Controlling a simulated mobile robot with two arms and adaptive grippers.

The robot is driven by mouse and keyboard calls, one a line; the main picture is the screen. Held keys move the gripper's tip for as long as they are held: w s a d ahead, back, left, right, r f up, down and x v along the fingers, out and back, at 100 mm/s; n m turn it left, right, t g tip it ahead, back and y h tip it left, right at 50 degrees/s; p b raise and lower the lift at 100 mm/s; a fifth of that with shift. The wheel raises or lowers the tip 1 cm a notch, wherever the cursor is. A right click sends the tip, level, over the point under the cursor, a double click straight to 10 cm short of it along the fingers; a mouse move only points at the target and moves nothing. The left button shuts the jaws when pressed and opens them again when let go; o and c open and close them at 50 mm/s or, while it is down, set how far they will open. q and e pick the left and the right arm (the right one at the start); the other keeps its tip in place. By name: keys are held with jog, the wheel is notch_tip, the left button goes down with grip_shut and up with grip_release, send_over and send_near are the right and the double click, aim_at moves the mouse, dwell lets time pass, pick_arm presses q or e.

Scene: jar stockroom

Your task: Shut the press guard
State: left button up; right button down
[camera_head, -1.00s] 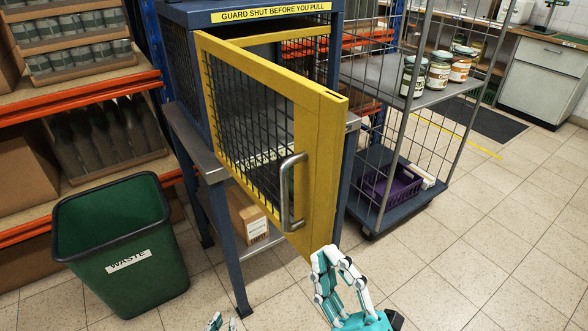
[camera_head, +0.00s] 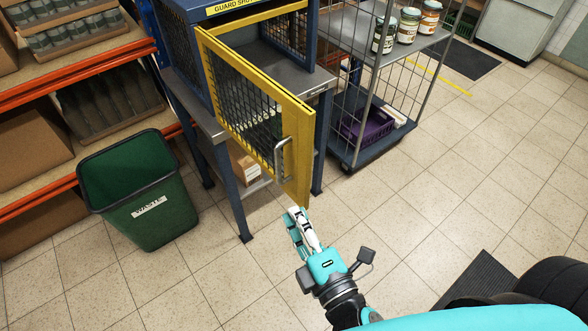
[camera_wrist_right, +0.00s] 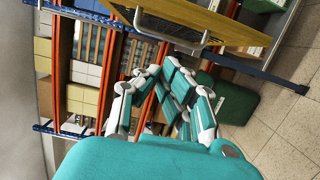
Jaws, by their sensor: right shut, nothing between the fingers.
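The press guard (camera_head: 301,150) is a yellow-framed mesh door on the blue press cabinet. It stands open, swung out from its left side towards me. Its grey bar handle (camera_head: 281,165) is on the outer face near the free edge. My right gripper (camera_head: 297,220) is shut and empty, just below and in front of the guard's lower free corner. In the right wrist view, the closed fingers (camera_wrist_right: 160,74) point towards the handle (camera_wrist_right: 160,36), with a visible gap. The handle is not held. My left gripper is not in view.
A green waste bin (camera_head: 150,215) stands left of the press. A wire cage trolley (camera_head: 355,150) with jars and a purple crate is close on the right. Shelving (camera_head: 70,85) is at the left. The tiled floor (camera_head: 430,190) at the right is open.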

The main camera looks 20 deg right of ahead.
aim_at(297, 176)
jog(key=w+d+p, duration=0.2)
jog(key=w+p, duration=0.3)
jog(key=w, duration=0.4)
jog(key=shift+w+d, duration=0.2)
jog(key=shift+d, duration=0.1)
jog(key=shift+d+r, duration=0.1)
jog(key=shift+d, duration=0.05)
